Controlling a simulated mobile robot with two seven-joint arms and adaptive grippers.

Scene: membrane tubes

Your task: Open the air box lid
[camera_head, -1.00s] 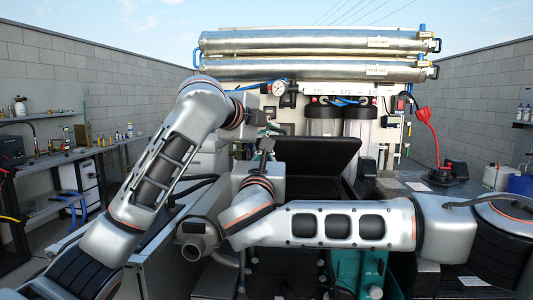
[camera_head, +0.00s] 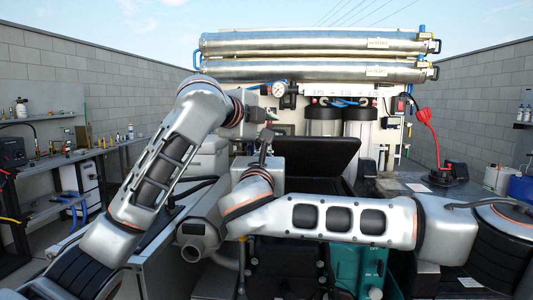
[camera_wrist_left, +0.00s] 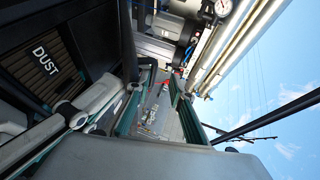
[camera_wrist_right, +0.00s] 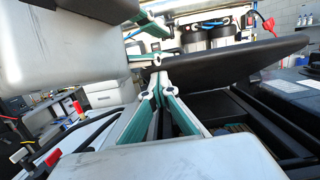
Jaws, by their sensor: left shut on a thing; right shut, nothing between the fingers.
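The air box lid (camera_head: 318,152) is a black slab, raised and tilted back behind my right forearm. It also shows in the right wrist view (camera_wrist_right: 225,68). My left gripper (camera_head: 270,117) is at the lid's upper left corner. In the left wrist view its fingers (camera_wrist_left: 162,82) are partly apart, and what they hold cannot be made out. My right gripper (camera_head: 264,147) is just below it, by the lid's left edge. In the right wrist view its fingertips (camera_wrist_right: 157,88) are together and empty, close to the lid's edge. The black box interior (camera_wrist_right: 240,112) shows under the lid.
Two black filter housings (camera_head: 322,122) and a pressure gauge (camera_head: 279,89) stand behind the lid. Silver membrane tubes (camera_head: 320,71) run above. A red-handled cable (camera_head: 424,117) is at the right. A panel marked DUST (camera_wrist_left: 45,60) shows in the left wrist view.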

